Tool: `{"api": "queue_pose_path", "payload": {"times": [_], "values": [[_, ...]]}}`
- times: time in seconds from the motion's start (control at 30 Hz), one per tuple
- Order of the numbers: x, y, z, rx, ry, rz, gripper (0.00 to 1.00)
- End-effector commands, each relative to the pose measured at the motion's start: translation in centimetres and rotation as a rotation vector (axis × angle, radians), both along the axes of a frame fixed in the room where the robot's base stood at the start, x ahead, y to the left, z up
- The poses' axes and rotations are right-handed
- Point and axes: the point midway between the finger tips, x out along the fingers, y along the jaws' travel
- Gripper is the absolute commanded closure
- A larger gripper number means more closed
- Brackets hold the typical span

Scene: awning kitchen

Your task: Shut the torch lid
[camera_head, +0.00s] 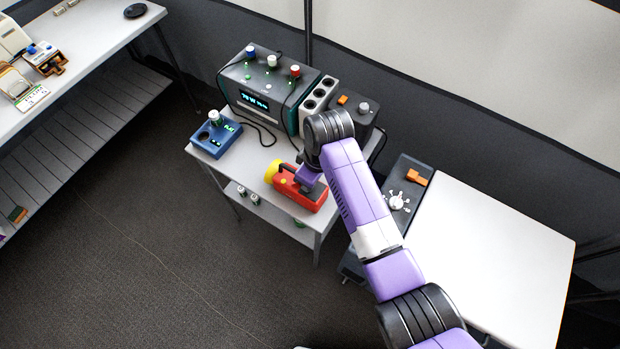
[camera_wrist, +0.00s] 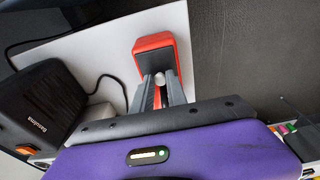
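The torch (camera_head: 309,202) is red with a yellow head (camera_head: 272,172) and lies on the small white table, its head toward the left. My gripper (camera_head: 312,186) is right over the torch's body, pointing down, and hides part of its top. In the wrist view a red part of the torch (camera_wrist: 153,41) with a dark face is just beyond my fingertips (camera_wrist: 160,82). A pale round thing shows between the fingers; I cannot tell what it is or whether they grip it. I cannot make out the lid or its angle.
A blue box (camera_head: 216,138) stands left of the torch on the small table (camera_head: 265,198). Behind are a teal device (camera_head: 262,85) with knobs and a white socket strip (camera_head: 317,104). Two small cylinders (camera_head: 248,194) are on the shelf below. A white counter (camera_head: 490,255) is at right.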

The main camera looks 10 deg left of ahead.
Motion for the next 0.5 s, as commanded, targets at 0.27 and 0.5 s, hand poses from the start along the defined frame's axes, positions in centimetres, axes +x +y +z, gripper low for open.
{"api": "queue_pose_path", "payload": {"times": [0.27, 0.5], "values": [[-0.07, 0.02, -0.08, 0.0, 0.001, 0.001, 0.6], [0.0, -0.02, 0.49, 0.002, -0.002, 0.001, 0.6]]}}
